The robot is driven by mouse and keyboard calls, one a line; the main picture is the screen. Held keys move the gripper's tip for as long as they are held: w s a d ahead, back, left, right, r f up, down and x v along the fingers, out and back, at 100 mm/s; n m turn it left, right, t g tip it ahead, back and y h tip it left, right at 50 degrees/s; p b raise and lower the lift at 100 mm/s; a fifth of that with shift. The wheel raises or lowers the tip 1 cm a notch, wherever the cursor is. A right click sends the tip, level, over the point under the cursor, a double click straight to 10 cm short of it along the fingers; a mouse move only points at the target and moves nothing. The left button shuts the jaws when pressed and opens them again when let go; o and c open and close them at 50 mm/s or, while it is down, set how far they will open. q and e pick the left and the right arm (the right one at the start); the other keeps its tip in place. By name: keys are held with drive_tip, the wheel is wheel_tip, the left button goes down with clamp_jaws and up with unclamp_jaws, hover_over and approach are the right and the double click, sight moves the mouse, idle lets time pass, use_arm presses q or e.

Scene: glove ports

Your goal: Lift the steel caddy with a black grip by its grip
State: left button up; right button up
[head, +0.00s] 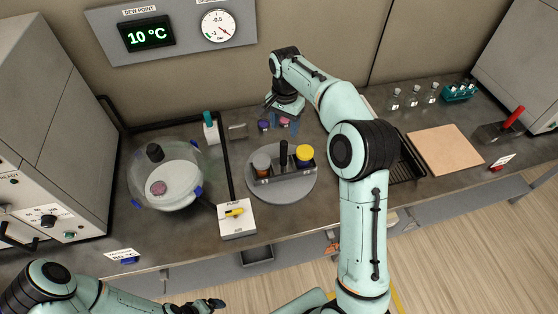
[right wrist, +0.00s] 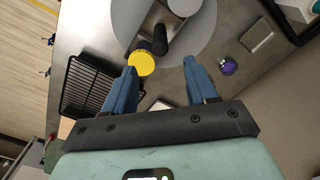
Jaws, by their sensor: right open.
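The steel caddy (head: 290,175) stands on a round grey turntable (head: 283,196) mid-bench. Its upright black grip (head: 283,153) rises between a jar with a grey lid (head: 261,162) and a jar with a yellow lid (head: 305,153). In the right wrist view the black grip (right wrist: 161,40) and yellow lid (right wrist: 141,63) lie beyond my fingertips. My right gripper (head: 282,120) is open and empty, behind the turntable and apart from the caddy; its two blue fingers show spread in the wrist view (right wrist: 161,72). My left gripper (head: 212,304) is low at the bottom edge, its opening unclear.
A glass vessel (head: 165,185) and a white box with a yellow lever (head: 236,217) are left of the turntable. A black rack (head: 405,165) and tan board (head: 445,149) lie right, partly behind my right arm.

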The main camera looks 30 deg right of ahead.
sight(284, 149)
drive_tip(key=f, duration=0.6)
drive_tip(key=shift+s, duration=0.25)
drive_tip(key=shift+w+a+f, duration=0.1)
drive_tip(key=shift+w+f, duration=0.05)
drive_tip(key=shift+f, duration=1.3)
drive_tip(key=shift+w+f, duration=0.1)
drive_tip(key=shift+f, duration=1.35)
drive_tip(key=shift+r, duration=0.1)
clamp_jaws()
